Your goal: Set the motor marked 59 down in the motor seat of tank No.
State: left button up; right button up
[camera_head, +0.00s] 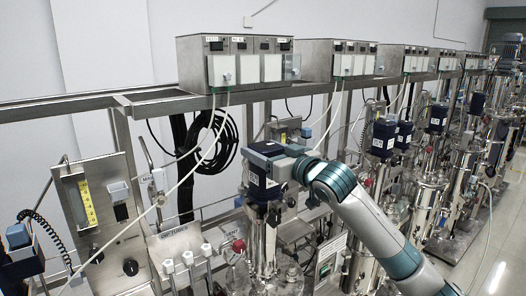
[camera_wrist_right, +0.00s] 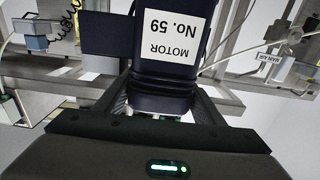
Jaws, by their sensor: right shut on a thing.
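The motor marked 59 is a dark blue block with a white label reading "MOTOR No. 59" in the right wrist view (camera_wrist_right: 172,38). In the head view the motor (camera_head: 261,184) is upright at the centre. My right gripper (camera_head: 276,158) is shut on it, with a finger on either side in the right wrist view (camera_wrist_right: 162,98). A steel tank (camera_head: 268,246) stands directly below the motor. The seat is hidden by the motor, and I cannot tell whether the motor touches it. The tank's number is not readable. My left gripper is not in view.
More tanks with dark blue motors (camera_head: 383,138) stand in a row to the right. Control boxes (camera_head: 238,65) sit on the rail above. A panel with a yellow gauge (camera_head: 88,204) is at left, and white valves (camera_head: 188,258) are near the tank. Hanging cables cross the space.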

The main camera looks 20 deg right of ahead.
jog(key=shift+s+r, duration=0.15)
jog(key=shift+r, duration=0.15)
dwell(0.4)
jog(key=shift+f, duration=1.4)
dwell(1.0)
jog(key=o, duration=1.9)
jog(key=shift+s+a+f, duration=0.1)
jog(key=shift+a+f, duration=0.05)
jog(key=shift+f, duration=0.25)
jog(key=shift+s+d+b, duration=0.25)
jog(key=shift+s+b, duration=0.15)
jog(key=shift+b, duration=0.15)
jog(key=b+v, duration=0.2)
jog(key=v, duration=0.3)
jog(key=b+v, duration=0.2)
jog(key=v, duration=0.4)
jog(key=b+v, duration=0.2)
jog(key=v, duration=0.3)
jog(key=shift+s+r, duration=0.35)
